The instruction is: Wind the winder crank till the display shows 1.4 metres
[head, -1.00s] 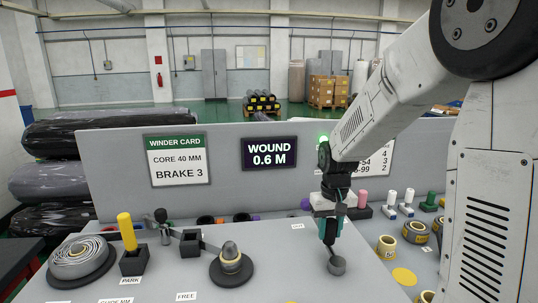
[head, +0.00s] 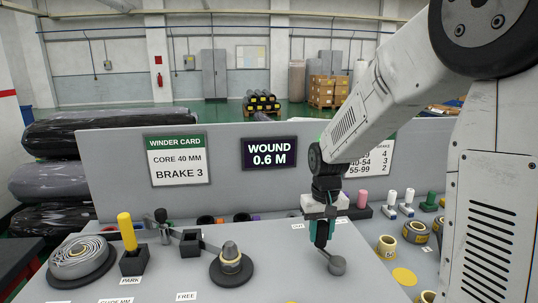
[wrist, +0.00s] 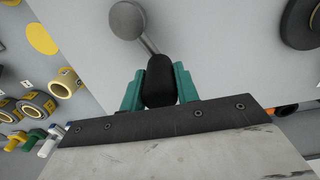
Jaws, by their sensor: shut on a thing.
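The winder crank has a round grey hub (head: 337,265) on the grey bench top, with a short arm to a black handle. My gripper (head: 321,238) is shut on that handle, up and left of the hub. In the wrist view the green fingers (wrist: 160,92) stand on both sides of the black handle (wrist: 161,80), and the crank hub (wrist: 127,20) lies beyond it. The display (head: 269,153) reads WOUND 0.6 M. The winder card (head: 178,160) reads CORE 40 MM, BRAKE 3.
A grey strip roll (head: 80,262) lies at left, beside a yellow-handled post (head: 127,232) by a PARK label. A cone-topped spindle (head: 230,262) on a dark disc stands left of the crank. Several rolls and pegs crowd the right. A grey panel (head: 110,180) rises behind.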

